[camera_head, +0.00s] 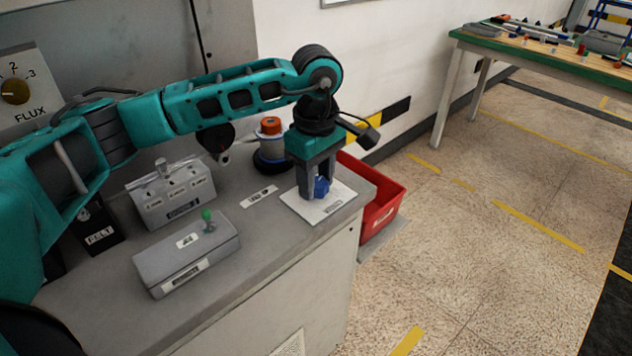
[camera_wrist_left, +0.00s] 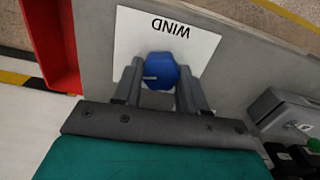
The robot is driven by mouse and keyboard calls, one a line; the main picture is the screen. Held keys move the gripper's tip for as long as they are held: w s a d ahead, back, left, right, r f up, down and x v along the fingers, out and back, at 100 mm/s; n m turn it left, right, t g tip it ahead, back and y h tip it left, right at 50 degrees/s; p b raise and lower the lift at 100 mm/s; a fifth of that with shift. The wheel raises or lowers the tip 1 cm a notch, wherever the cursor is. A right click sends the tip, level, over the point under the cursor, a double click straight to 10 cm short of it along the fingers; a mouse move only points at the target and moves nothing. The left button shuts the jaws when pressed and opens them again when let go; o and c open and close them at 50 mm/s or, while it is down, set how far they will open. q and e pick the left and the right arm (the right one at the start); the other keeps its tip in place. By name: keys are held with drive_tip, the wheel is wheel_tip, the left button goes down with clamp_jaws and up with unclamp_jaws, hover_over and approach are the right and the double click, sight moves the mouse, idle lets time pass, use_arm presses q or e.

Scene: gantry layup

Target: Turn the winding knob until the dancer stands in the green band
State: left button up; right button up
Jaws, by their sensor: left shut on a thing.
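The winding knob is blue (camera_head: 322,187) and stands on a white plate (camera_head: 305,209) at the right end of the grey bench top. In the left wrist view the same knob (camera_wrist_left: 160,70) sits on the plate (camera_wrist_left: 205,42) marked WIND, with a pale line on its face. My left gripper (camera_head: 318,190) points down over the plate and is shut on the knob, one finger on each side. I cannot make out the dancer or the green band in these views. My right gripper is not in view.
A grey box with a green-topped lever (camera_head: 208,220) and a switch box (camera_head: 170,195) stand left on the bench (camera_head: 262,232). A blue and white spool with an orange top (camera_head: 270,145) stands behind. A red bin (camera_head: 384,208) is beside the bench's right end. The floor to the right is clear.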

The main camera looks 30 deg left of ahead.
sight(316, 181)
use_arm(q)
drive_tip(key=shift+m, duration=0.6)
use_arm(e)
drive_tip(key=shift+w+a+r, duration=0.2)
use_arm(q)
drive_tip(key=o, duration=1.1)
drive_tip(key=shift+c, duration=0.2)
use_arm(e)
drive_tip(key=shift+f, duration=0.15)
use_arm(q)
wheel_tip(316, 181, up, 13)
drive_tip(key=shift+p, duration=0.4)
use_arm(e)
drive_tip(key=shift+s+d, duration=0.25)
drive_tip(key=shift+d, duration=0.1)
